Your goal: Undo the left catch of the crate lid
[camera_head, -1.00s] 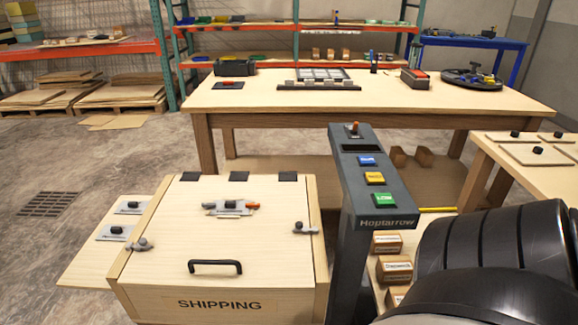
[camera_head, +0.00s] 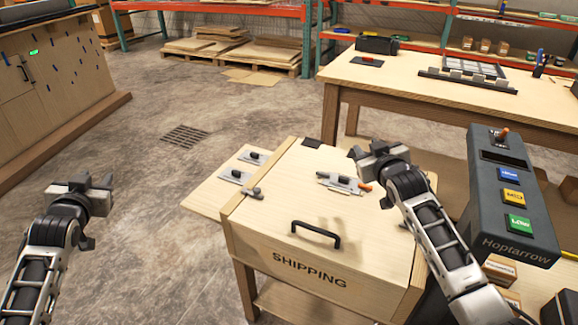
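The wooden crate (camera_head: 374,296), marked SHIPPING, stands in the middle with its lid (camera_head: 285,195) down. The grey left catch (camera_head: 253,192) sits at the lid's left edge and looks closed over it. The right catch is hidden behind my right arm. A black handle (camera_head: 316,234) is at the lid's front. My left gripper (camera_head: 92,184) is in the air over the floor, well left of the crate and touching nothing. My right gripper (camera_head: 377,153) is above the lid's back right part. The finger gaps of both are unclear; neither visibly holds anything.
A grey and orange fitting (camera_head: 343,183) lies on the lid. A side board (camera_head: 215,189) with two black-knobbed plates adjoins the crate's left. The Hoptarrow console (camera_head: 509,205) stands right, near my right arm. A long table (camera_head: 440,100) is behind. Floor at left is clear.

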